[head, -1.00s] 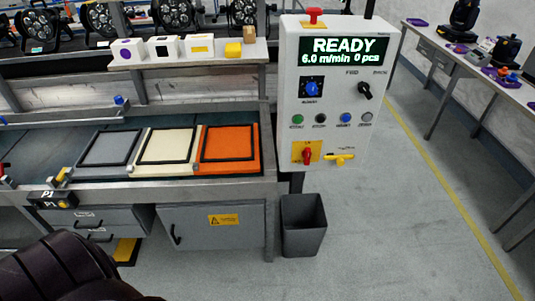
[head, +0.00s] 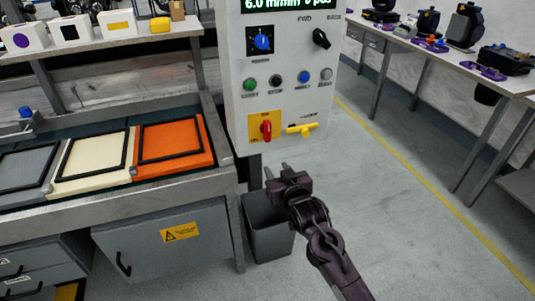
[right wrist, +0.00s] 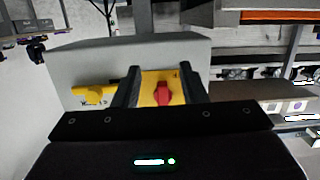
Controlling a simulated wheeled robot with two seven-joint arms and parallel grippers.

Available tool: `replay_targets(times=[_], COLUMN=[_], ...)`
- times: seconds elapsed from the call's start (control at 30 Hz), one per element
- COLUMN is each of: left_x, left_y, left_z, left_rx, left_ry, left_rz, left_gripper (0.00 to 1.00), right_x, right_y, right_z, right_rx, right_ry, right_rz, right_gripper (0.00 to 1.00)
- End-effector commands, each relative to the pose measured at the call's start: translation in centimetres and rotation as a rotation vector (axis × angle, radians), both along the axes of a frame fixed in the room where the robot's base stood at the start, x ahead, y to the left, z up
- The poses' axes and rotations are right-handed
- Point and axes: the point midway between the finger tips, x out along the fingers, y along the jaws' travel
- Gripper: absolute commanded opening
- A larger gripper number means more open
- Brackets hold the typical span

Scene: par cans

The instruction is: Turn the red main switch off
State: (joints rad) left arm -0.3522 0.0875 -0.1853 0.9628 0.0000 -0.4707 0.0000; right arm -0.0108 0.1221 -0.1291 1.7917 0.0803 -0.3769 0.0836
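The red main switch (head: 266,129) is a red rotary handle on a yellow plate (head: 255,120), low on the left of the white control box (head: 285,70). Its handle stands upright in the head view. My right gripper (head: 276,170) is below the box and a little in front of it, apart from the switch. In the right wrist view the gripper's two dark fingers (right wrist: 161,88) are spread, with the red switch (right wrist: 163,94) seen between them and nothing held. My left gripper is not in view.
A yellow handle (head: 302,129) sits just right of the switch. Several buttons (head: 275,82) and knobs are above. A grey bin (head: 268,228) stands below the box. A conveyor bench (head: 180,178) with framed panels is at left. The floor at right is clear.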

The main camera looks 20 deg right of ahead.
Motion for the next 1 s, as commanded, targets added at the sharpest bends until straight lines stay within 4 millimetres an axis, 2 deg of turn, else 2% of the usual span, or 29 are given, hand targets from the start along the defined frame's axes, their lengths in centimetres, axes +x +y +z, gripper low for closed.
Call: replay_targets(times=[0.03,0.1,0.23,0.4,0.7,1.0], left_x=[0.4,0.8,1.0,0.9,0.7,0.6], left_y=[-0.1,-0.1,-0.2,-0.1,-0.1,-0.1], left_z=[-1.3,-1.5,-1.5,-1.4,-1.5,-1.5], left_rx=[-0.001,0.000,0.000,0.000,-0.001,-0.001], left_ry=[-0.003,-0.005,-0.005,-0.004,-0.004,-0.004], left_rz=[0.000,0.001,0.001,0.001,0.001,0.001], left_gripper=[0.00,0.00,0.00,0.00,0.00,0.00], right_x=[0.1,0.0,0.1,2.3,6.6,7.5], right_y=[0.0,0.0,0.0,0.1,0.3,0.3], right_z=[2.0,5.0,7.7,8.2,8.0,7.9], right_rx=[0.009,0.018,0.028,0.029,0.028,0.028], right_ry=[-0.062,-0.120,-0.171,-0.175,-0.172,-0.172], right_rz=[-0.001,-0.001,-0.002,-0.003,-0.002,-0.001], right_gripper=[0.38,0.38,0.38,0.38,0.38,0.38])
